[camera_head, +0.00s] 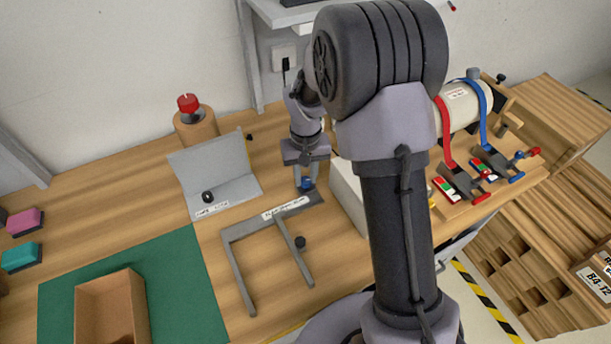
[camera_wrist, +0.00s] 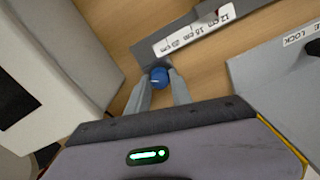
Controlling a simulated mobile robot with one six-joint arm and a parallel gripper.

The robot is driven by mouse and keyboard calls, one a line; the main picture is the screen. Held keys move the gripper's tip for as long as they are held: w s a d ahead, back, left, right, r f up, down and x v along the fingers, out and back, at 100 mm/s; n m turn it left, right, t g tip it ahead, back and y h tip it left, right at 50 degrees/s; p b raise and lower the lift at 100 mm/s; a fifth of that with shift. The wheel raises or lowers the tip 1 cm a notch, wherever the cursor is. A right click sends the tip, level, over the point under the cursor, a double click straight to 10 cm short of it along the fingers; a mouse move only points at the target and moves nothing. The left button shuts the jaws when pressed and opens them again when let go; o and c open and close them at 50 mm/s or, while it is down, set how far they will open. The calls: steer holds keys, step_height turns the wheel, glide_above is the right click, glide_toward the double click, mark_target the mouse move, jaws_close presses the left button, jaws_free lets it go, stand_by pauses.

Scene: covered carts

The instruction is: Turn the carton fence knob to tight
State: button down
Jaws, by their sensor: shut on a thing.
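The grey carton fence (camera_head: 238,256) is an open frame on the wooden table, with a white label strip along its back bar. A small blue knob (camera_wrist: 159,77) with a white mark sits by the fence's end. My gripper (camera_wrist: 160,82) is shut on this knob, one finger on each side.
A grey angled plate (camera_head: 215,172) with a black knob stands left of my gripper. A white box (camera_head: 348,192) is close on the right. An open cardboard carton (camera_head: 112,305) lies on a green mat (camera_head: 190,280). A red knob (camera_head: 187,103) tops a wooden post.

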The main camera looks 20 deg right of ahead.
mark_target(306, 179)
steer(key=m+b, duration=0.1)
steer(key=m, duration=0.3)
steer(key=shift+m, duration=1.6)
steer(key=shift+b, duration=0.3)
steer(key=c, duration=1.1)
jaws_free()
steer(key=shift+c, duration=0.2)
step_height(306, 179, up, 18)
steer(key=p, duration=0.5)
steer(key=shift+f+p, duration=0.25)
steer(key=shift+p, duration=0.15)
